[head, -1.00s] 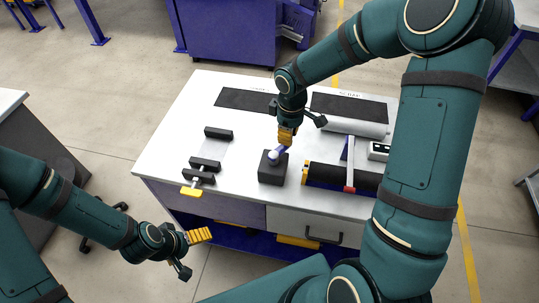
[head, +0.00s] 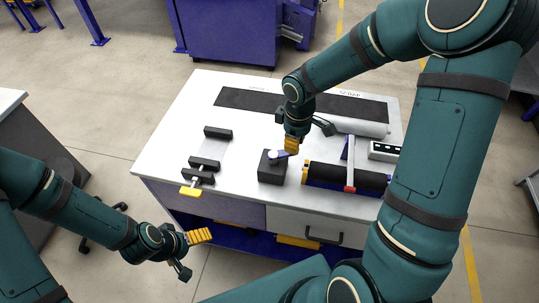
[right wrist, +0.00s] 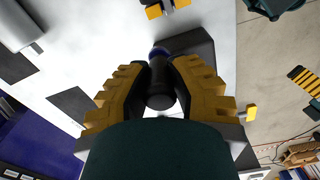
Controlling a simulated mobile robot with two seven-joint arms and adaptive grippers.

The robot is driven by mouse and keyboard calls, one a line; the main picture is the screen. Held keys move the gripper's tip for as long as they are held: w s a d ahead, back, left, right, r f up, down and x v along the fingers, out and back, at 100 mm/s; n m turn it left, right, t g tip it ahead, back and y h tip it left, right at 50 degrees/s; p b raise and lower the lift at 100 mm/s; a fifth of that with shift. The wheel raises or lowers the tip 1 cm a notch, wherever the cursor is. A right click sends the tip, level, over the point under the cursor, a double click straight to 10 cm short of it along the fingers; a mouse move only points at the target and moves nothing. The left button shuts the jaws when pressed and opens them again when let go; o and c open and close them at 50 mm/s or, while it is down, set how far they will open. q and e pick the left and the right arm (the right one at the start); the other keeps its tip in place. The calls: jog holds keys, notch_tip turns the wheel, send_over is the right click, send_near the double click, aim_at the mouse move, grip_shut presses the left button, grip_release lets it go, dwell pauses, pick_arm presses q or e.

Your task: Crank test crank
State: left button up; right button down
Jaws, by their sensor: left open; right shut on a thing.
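The test crank stands on the white table. It has a black block (head: 271,173), a pale hub on top (head: 273,156) and a short blue arm (head: 283,154). In the head view the arm points right from the hub. My right gripper (head: 291,146) is at the arm's outer end, shut on the crank's handle. In the right wrist view the dark round handle (right wrist: 160,92) sits between the yellow fingers. The fingers hide part of the handle in the head view. My left gripper (head: 198,242) is open and empty, in front of the table's front edge.
A slide with black blocks and a yellow handle (head: 190,191) is at left. Bare tabletop separates slide and crank.

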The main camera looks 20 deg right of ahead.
jog(key=shift+s+a, duration=0.25)
jog(key=shift+s, duration=0.15)
jog(key=shift+s+a+r+b, duration=0.15)
jog(key=shift+s+a, duration=0.1)
jog(key=shift+s, duration=0.15)
jog(key=shift+s+a+f+b, duration=0.15)
jog(key=shift+s+a, duration=0.1)
jog(key=shift+s, duration=0.15)
jog(key=shift+r, duration=0.1)
jog(key=shift+s+a+b, duration=0.4)
jog(key=shift+s+a, duration=0.25)
jog(key=shift+a, duration=0.1)
